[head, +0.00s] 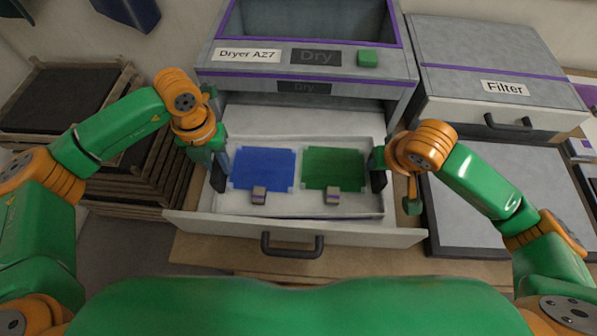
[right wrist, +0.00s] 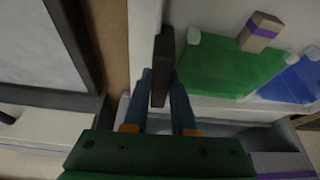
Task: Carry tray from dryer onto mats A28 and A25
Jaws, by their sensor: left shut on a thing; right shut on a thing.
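The white tray (head: 285,208) sits in the open drawer (head: 190,225) of Dryer A27 (head: 310,58). It holds a blue sheet (head: 263,168) and a green sheet (head: 333,167), each with a small grey block with a purple band near its front edge. My left gripper (head: 217,160) is shut on the tray's dark left handle. My right gripper (head: 378,162) is shut on the dark right handle (right wrist: 162,65), seen between its blue fingers in the right wrist view. No label A28 or A25 is readable.
A grey, dark-framed panel (head: 480,200) lies right of the drawer, partly behind my right arm. A Filter box (head: 490,70) stands behind it. Wooden-framed dark racks (head: 75,95) are stacked at left. The drawer front has a dark handle (head: 292,245).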

